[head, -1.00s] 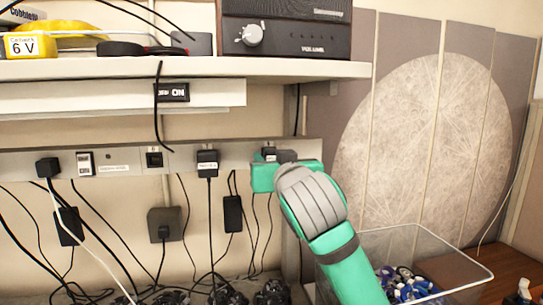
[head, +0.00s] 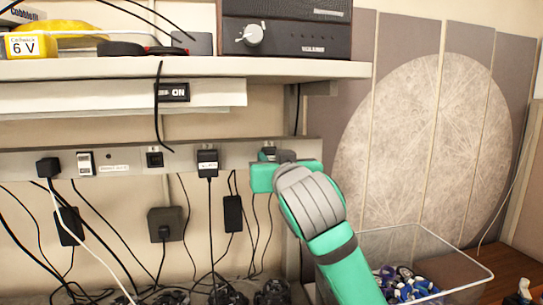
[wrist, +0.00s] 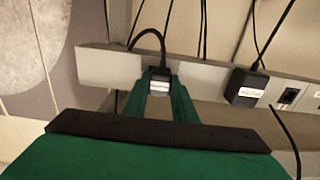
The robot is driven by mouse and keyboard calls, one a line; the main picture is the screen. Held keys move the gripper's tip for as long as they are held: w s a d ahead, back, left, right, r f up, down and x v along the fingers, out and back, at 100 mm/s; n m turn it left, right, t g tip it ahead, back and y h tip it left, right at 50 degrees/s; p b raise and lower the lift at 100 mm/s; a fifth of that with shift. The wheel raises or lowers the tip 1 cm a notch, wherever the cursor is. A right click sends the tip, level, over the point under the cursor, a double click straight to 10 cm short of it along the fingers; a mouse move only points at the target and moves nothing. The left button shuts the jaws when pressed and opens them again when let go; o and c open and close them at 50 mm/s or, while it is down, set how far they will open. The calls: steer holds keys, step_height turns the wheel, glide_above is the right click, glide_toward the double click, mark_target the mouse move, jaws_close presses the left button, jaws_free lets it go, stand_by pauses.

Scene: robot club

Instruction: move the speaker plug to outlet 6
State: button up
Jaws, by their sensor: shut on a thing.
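My gripper (wrist: 160,88) is shut on a small black plug (wrist: 160,72) with a pale label, seen between the green fingers in the wrist view. The plug is at the face of the grey outlet strip (wrist: 105,65), near one end; I cannot tell whether it is seated. A black cable curves away from it. In the head view my gripper (head: 285,176) is at the strip's right end (head: 235,155) and hides most of the plug. No outlet numbers are readable, so I cannot tell which is outlet 6.
A black adapter (head: 207,162) sits in the strip left of my gripper, and an empty-looking outlet (head: 154,158) is further left. Another black plug (head: 47,168) is at the far left. Cables hang below. A clear bin (head: 430,240) stands at lower right; a shelf (head: 180,68) is above.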

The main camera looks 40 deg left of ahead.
mark_target(272, 159)
steer(key=shift+o, duration=1.1)
steer(key=shift+c, duration=1.1)
steer(key=shift+v, duration=1.2)
steer(key=shift+v, duration=1.65)
steer(key=o, duration=0.4)
steer(key=shift+c, duration=0.2)
steer(key=c, duration=0.3)
steer(key=shift+f, duration=0.1)
